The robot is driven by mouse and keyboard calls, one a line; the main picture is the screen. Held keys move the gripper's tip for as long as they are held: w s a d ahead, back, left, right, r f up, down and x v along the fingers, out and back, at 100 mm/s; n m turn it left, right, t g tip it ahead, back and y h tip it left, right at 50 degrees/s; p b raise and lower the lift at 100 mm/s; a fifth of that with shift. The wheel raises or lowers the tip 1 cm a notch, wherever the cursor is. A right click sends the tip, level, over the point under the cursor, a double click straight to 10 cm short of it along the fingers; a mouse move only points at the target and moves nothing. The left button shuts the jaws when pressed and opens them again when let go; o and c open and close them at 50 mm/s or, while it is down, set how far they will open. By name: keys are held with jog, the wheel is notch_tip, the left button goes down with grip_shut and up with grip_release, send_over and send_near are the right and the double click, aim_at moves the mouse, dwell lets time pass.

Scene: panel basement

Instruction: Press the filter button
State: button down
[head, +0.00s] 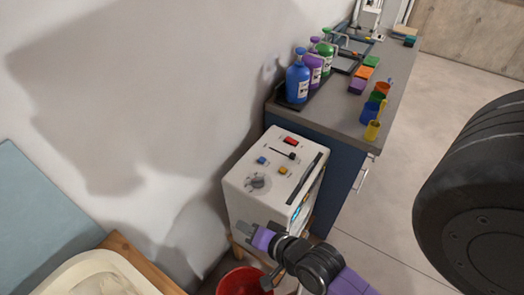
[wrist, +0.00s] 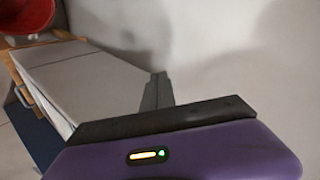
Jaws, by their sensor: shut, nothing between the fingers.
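A white machine (head: 283,172) with a control panel on top stands against the wall. The panel has a red button (head: 291,141), a blue button (head: 262,160), a yellow button (head: 283,170), a black slider (head: 285,154) and a grey knob (head: 258,182). No label is readable, so I cannot tell which one is the filter button. My gripper (head: 248,229) is shut and empty, at the lower front of the machine in the picture, apart from the buttons. In the wrist view its closed fingers (wrist: 155,92) point toward the pale wall, and no buttons show.
A red bucket (head: 240,281) stands below my gripper. A counter (head: 340,118) behind the machine holds bottles (head: 298,77), cups and coloured blocks. A whitish basin (head: 95,275) is at lower left. Bare floor (head: 395,185) lies to the right.

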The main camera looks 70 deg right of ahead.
jog(key=w+d+r+m+p, duration=0.1)
jog(key=d+m, duration=0.1)
jog(key=d, duration=0.2)
jog(key=w+d+r+m+g+p, duration=0.1)
jog(key=w+d+m, duration=0.1)
jog(key=d+m, duration=0.1)
jog(key=w+d+r+m+p, duration=0.1)
jog(key=d+m+p, duration=0.1)
jog(key=d, duration=0.3)
jog(key=shift+w+d+r+m+g+h, duration=0.3)
jog(key=shift+w+m, duration=0.1)
jog(key=shift+m, duration=0.3)
jog(key=d+r+m+g+p, duration=0.1)
jog(key=d+r+m+p, duration=0.2)
jog(key=d, duration=1.1)
notch_tip(320, 180, up, 3)
jog(key=m, duration=0.5)
jog(key=shift+s, duration=0.4)
jog(key=b, duration=0.6)
send_over(264, 161)
notch_tip(264, 161, down, 7)
jog(key=shift+d+f, duration=0.1)
jog(key=shift+f, duration=0.8)
jog(key=shift+f, duration=0.2)
